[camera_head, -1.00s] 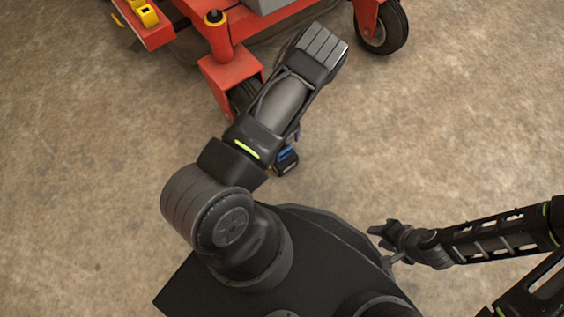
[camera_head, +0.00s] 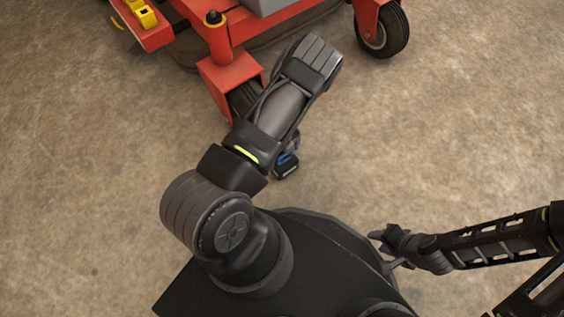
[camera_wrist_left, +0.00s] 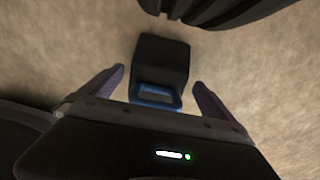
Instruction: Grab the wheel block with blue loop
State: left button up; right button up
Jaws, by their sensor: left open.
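The wheel block is a black block (camera_wrist_left: 163,58) with a blue loop (camera_wrist_left: 155,95) on its near side, lying on the concrete floor. In the head view the block (camera_head: 287,172) shows just beyond the edge of my left forearm. My left gripper (camera_wrist_left: 159,76) is open, with one finger to each side of the blue loop and a gap on both sides. In the head view most of this gripper is hidden under the forearm. My right gripper (camera_head: 382,238) is at the right, away from the block; its finger gap is unclear.
A red machine (camera_head: 232,72) stands at the top of the head view, with a black caster wheel (camera_head: 381,30) at its right. Bare floor lies to the right.

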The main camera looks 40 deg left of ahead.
aim_at(282, 160)
pick_arm(q)
notch_tip(282, 160, down, 4)
jog(key=shift+s+f+b, duration=0.1)
jog(key=shift+f+b, duration=0.05)
jog(key=shift+b, duration=0.8)
jog(key=c, duration=1.9)
jog(key=shift+r, duration=0.25)
